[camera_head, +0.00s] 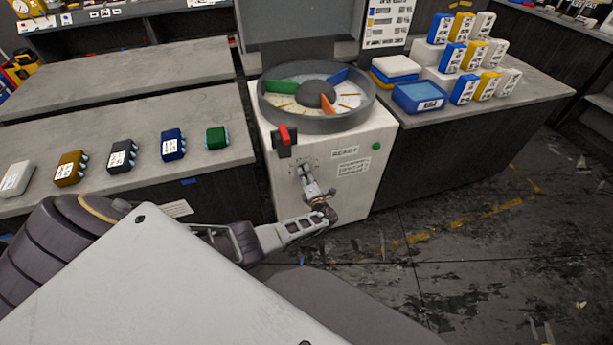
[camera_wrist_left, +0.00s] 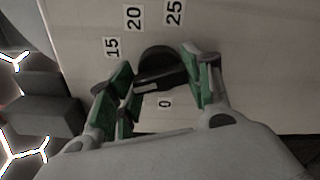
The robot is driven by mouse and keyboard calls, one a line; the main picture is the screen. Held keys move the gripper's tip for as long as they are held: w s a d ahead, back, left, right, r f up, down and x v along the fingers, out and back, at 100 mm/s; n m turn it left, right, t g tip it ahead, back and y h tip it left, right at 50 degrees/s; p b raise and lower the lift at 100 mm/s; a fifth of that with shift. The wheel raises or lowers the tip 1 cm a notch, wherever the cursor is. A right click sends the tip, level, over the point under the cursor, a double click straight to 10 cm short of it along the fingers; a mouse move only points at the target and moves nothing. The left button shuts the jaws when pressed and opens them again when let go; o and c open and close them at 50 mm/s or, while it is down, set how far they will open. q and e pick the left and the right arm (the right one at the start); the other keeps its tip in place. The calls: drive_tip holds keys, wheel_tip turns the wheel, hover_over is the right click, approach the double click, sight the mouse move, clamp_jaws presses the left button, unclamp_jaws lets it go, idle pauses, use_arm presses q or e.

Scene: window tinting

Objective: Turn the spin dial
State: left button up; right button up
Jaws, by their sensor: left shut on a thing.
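The spin dial (camera_wrist_left: 158,62) is a dark knob on the pale front of the white machine (camera_head: 350,190). In the left wrist view the printed labels 15, 20, 25 and 0 stand around it. My left gripper (camera_head: 306,176) is at the machine's front. In the left wrist view its green-padded fingers (camera_wrist_left: 160,82) sit on either side of the dial and are shut on it. In the head view the gripper mostly hides the dial. My right gripper is not in view.
A round grey drum (camera_head: 310,122) with coloured vanes tops the machine. A red-handled switch (camera_head: 286,138) juts out above the dial; a green button (camera_head: 376,146) and a READY label (camera_head: 345,153) are to the right. Several small boxes line the left bench (camera_head: 110,145); more stand on the right bench (camera_head: 525,98).

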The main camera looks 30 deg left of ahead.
use_arm(q)
drive_tip(key=o, duration=1)
drive_tip(key=shift+s+d, duration=0.1)
drive_tip(key=shift+d, duration=0.05)
drive_tip(key=shift+v, duration=5.9)
